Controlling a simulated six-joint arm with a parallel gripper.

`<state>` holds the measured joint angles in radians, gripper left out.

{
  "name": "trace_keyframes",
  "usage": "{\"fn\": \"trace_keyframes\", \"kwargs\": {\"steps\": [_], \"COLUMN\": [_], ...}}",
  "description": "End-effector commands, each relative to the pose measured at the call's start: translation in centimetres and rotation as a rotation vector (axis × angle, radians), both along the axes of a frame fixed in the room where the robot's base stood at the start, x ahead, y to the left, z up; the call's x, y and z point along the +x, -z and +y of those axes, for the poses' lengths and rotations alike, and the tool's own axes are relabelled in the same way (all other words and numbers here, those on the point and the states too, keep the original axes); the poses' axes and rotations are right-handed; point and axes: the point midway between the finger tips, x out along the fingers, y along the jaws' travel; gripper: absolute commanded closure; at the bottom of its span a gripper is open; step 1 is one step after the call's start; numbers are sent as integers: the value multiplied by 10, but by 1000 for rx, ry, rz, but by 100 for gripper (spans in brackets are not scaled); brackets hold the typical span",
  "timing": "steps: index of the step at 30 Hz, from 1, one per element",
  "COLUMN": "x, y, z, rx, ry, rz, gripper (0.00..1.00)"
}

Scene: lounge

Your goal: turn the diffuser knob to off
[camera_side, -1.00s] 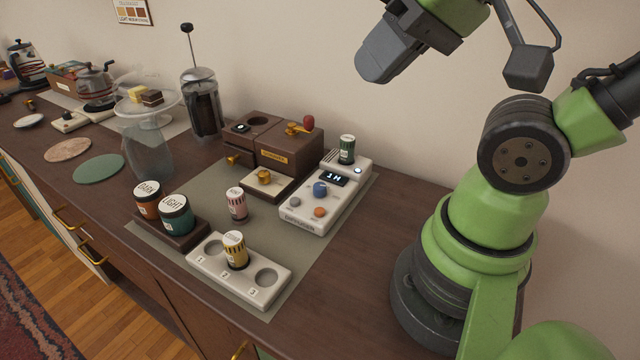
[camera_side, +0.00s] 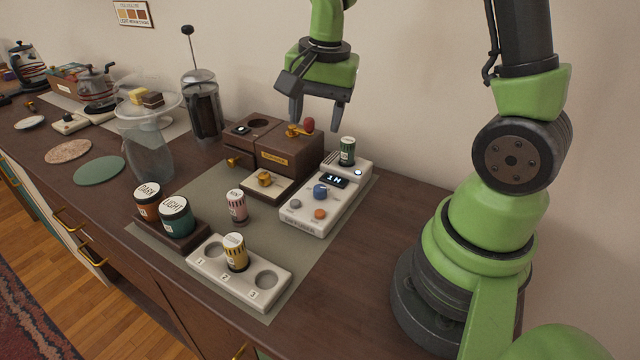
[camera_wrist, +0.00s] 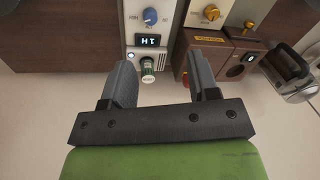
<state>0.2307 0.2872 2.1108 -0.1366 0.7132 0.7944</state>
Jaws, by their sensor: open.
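The diffuser (camera_side: 293,219) is a white sloped unit on the grey mat. It has a blue knob (camera_side: 320,191), a grey button, an orange button (camera_side: 320,213) and a small dark display (camera_side: 334,180) that appears to read "1H". A green-striped vial (camera_side: 347,151) stands in its back end, beside a lit round button. In the wrist view the blue knob (camera_wrist: 150,17) is at the top, beyond the display (camera_wrist: 148,41) and the vial (camera_wrist: 147,70). My gripper (camera_side: 319,122) is open and empty, pointing down in the air above and behind the diffuser, apart from it.
A brown wooden grinder-like box (camera_side: 285,150) with a red-topped lever stands left of the diffuser. A white numbered rack (camera_side: 212,268) holds a yellow vial (camera_side: 235,252). A pink vial (camera_side: 237,205) stands on the mat. The counter right of the mat is clear.

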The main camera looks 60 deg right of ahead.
Motion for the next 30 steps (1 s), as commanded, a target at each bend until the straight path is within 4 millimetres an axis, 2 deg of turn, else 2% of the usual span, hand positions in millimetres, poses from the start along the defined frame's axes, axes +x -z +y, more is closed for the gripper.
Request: {"fn": "trace_keyframes", "kwargs": {"steps": [1, 6, 13, 24, 30], "x": [3, 8, 8, 7, 8], "y": [17, 51, 73, 139, 156], "z": [-7, -21, -24, -24, -24], "rx": [7, 16, 18, 18, 18], "ry": [57, 182, 217, 215, 216], "rz": [44, 116, 136, 138, 133], "gripper": [45, 45, 45, 45, 45]}}
